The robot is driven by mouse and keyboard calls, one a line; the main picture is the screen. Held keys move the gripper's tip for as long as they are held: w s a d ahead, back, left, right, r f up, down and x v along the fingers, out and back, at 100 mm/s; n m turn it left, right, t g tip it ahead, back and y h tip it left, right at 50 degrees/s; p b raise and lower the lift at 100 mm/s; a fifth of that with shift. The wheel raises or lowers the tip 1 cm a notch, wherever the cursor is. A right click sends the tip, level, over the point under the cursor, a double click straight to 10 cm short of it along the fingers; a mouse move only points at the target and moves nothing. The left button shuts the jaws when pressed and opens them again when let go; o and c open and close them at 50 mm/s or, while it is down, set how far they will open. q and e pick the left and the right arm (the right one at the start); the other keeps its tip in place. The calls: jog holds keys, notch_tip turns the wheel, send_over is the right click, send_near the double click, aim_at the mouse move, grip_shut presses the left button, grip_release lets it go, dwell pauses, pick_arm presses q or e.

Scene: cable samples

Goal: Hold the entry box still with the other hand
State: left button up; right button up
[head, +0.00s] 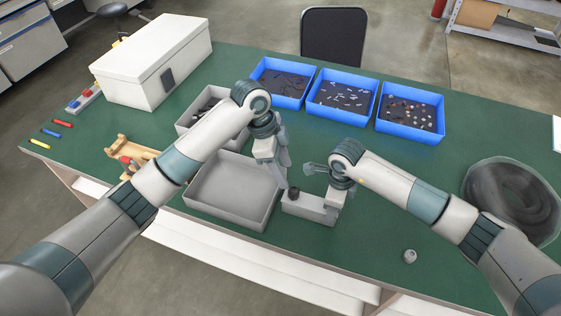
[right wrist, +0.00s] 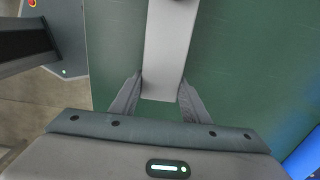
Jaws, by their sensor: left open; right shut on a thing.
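The entry box (head: 308,207) is a small light grey block near the front middle of the green table. A dark round fitting (head: 293,192) sits at its left end. My right gripper (head: 334,194) is shut on the right end of the box; in the right wrist view the grey box (right wrist: 168,50) runs between its two fingers (right wrist: 160,98). My left gripper (head: 284,180) is open, pointing down close to the box's left end and the dark fitting. I cannot tell whether it touches them.
An empty grey tray (head: 232,218) stands just left of the box, with another grey tray (head: 187,125) behind. Blue bins (head: 345,119) with small parts line the back. A coiled cable (head: 512,200) lies at right. A small grey round part (head: 410,256) lies at the front right.

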aim_at(293, 188)
pick_arm(q)
jog(key=x, duration=0.8)
jog(key=shift+d+f, duration=0.15)
jog(key=shift+f, duration=0.2)
jog(key=c, duration=1.1)
jog(key=o, duration=0.3)
jog(key=n, duration=0.2)
jog(key=n+t, duration=0.1)
jog(key=n, duration=0.1)
jog(key=shift+s+n, duration=0.25)
jog(key=shift+n, duration=0.15)
jog(key=shift+r, duration=0.1)
jog(key=shift+w+r, duration=0.1)
jog(key=shift+r, duration=0.6)
jog(key=shift+c, duration=0.3)
jog(key=shift+r, duration=2.05)
